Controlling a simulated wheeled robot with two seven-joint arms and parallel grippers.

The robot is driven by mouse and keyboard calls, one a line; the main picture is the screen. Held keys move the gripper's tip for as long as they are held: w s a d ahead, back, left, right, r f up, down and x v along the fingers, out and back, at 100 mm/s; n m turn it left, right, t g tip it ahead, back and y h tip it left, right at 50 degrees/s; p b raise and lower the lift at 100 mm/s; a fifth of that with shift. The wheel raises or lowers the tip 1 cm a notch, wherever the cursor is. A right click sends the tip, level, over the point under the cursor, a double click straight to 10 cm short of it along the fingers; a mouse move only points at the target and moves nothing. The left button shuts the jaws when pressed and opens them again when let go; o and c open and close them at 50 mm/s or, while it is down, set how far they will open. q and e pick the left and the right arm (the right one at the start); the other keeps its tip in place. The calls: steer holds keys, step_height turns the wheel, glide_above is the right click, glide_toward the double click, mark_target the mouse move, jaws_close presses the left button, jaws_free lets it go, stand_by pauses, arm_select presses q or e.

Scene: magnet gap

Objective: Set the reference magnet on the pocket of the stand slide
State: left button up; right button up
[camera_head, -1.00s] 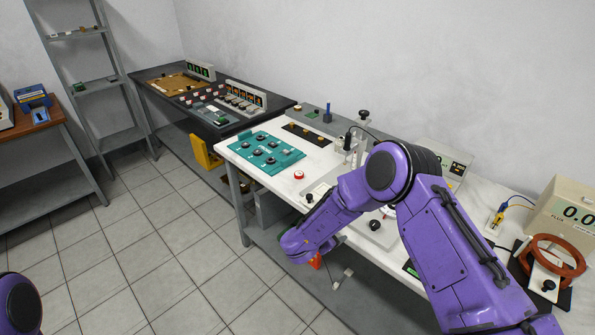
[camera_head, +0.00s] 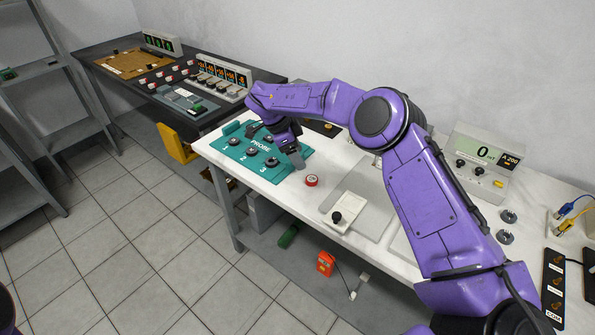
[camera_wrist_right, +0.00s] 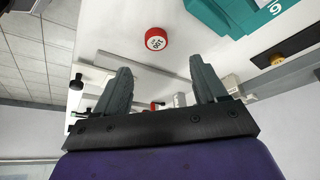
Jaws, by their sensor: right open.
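The reference magnet appears to be the small red disc with a white, lettered top (camera_head: 312,181). It lies on the white bench, right of the teal probe board. In the right wrist view the disc (camera_wrist_right: 156,38) shows beyond the fingertips, roughly centred between them. My right gripper (camera_head: 296,161) points down near the right edge of the probe board, up and left of the disc. In the wrist view its fingers (camera_wrist_right: 159,70) are apart and empty. I cannot make out the stand slide or its pocket; my right arm covers part of the bench. My left gripper is out of view.
The teal probe board (camera_head: 245,160) carries several black knobs. A pale plate with a black knob (camera_head: 351,212) lies near the bench's front edge. A meter box (camera_head: 478,155) stands at the back. The bench between disc and pale plate is clear.

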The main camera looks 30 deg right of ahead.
mark_target(312, 179)
steer(key=shift+w+d+f+p, duration=0.15)
steer(key=shift+d+f+p, duration=0.1)
steer(key=shift+f, duration=0.4)
steer(key=shift+w+d+f+p, duration=0.1)
steer(key=shift+d+f+p, duration=0.1)
steer(key=shift+f, duration=0.4)
steer(key=s, duration=0.1)
steer(key=s+d+f, duration=0.1)
steer(key=s+p, duration=0.1)
steer(key=shift+s+d+f, duration=0.1)
steer(key=shift+d+f, duration=0.05)
steer(key=shift+f, duration=0.1)
steer(key=shift+d+f+p, duration=0.15)
steer(key=shift+f+p, duration=0.45)
steer(key=shift+f, duration=0.15)
steer(key=f, duration=0.2)
steer(key=w+d+f, duration=0.1)
steer(key=shift+f, duration=0.35)
steer(key=shift+s+r, duration=0.15)
steer(key=shift+s, duration=0.05)
steer(key=shift+s+r, duration=0.1)
steer(key=shift+c, duration=1.2)
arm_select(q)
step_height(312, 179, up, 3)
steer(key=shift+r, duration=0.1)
arm_select(e)
steer(key=c, duration=0.9)
